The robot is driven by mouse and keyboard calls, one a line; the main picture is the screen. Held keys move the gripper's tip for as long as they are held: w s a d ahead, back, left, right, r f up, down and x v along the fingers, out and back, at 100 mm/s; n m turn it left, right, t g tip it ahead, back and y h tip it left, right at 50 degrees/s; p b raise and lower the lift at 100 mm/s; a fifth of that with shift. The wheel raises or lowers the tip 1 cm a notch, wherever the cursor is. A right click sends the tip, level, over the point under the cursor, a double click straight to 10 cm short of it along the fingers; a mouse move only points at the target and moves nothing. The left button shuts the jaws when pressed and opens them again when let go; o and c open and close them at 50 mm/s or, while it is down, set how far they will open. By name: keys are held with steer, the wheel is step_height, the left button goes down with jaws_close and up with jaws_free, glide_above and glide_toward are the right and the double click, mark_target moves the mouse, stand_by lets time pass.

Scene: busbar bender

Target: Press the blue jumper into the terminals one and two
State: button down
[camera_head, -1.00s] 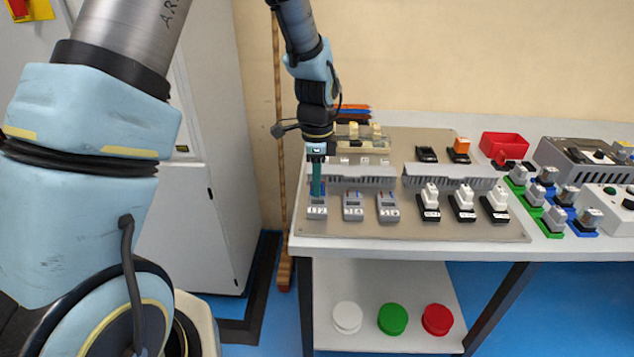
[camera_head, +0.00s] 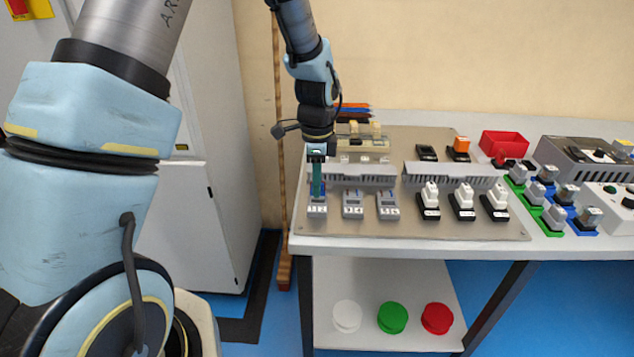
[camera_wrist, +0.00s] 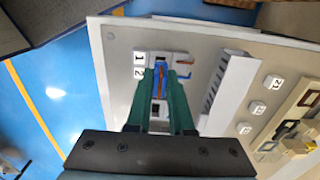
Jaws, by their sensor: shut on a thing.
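My gripper (camera_head: 317,192) points down at the leftmost grey terminal block (camera_head: 317,212) on the front row of the panel. In the wrist view its two green fingers (camera_wrist: 161,78) reach to the same block, beside the white labels 1 and 2 (camera_wrist: 139,65). The gripper is shut on the blue jumper (camera_wrist: 160,68), of which a little blue shows between the fingertips. The jumper is at or just over the block. The fingers hide most of it, so I cannot tell whether it is seated in the terminals.
Two similar grey blocks (camera_head: 353,205) (camera_head: 388,206) stand to the right, then black-and-white switches (camera_head: 463,203). Slotted grey ducts (camera_head: 352,180) (camera_head: 450,178) run behind. A red bin (camera_head: 504,145) stands at the back right. The panel's front strip is clear.

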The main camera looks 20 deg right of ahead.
steer(key=shift+f+b, duration=0.6)
steer(key=shift+f, duration=0.5)
steer(key=c, duration=0.7)
jaws_free()
step_height(320, 180, up, 11)
steer(key=shift+f+b, duration=0.1)
steer(key=shift+b, duration=0.7)
